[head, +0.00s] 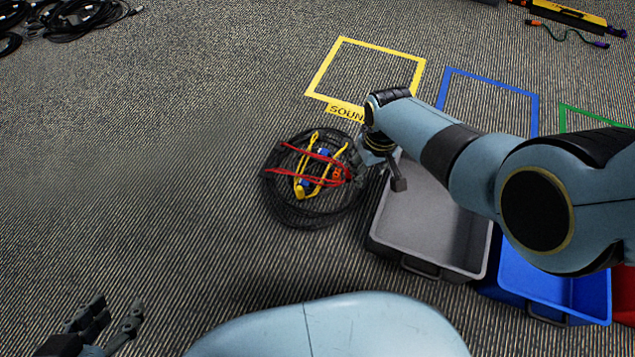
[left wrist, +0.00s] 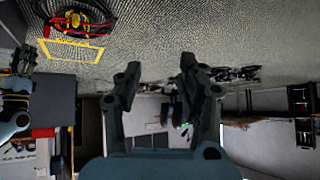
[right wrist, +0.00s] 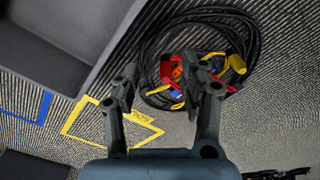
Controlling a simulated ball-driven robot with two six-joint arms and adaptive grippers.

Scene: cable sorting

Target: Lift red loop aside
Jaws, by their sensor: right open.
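A red cable loop (head: 305,176) lies across a black cable coil (head: 283,212) on the carpet, tangled with a yellow cable (head: 313,138) and small blue pieces. The red loop also shows in the right wrist view (right wrist: 165,70). My right gripper (head: 378,178) is open at the right edge of the coil, partly hidden by its own wrist in the head view. In the right wrist view its fingers (right wrist: 158,82) are apart in front of the red and yellow cables, with nothing clearly held. My left gripper (head: 117,306) is open and empty at the lower left, far from the coil.
A grey bin (head: 432,225) stands right of the coil under my right arm, with a blue bin (head: 545,280) beside it. Yellow (head: 330,100) and blue (head: 490,84) floor frames lie behind. Black cables (head: 85,18) lie far left. The left carpet is clear.

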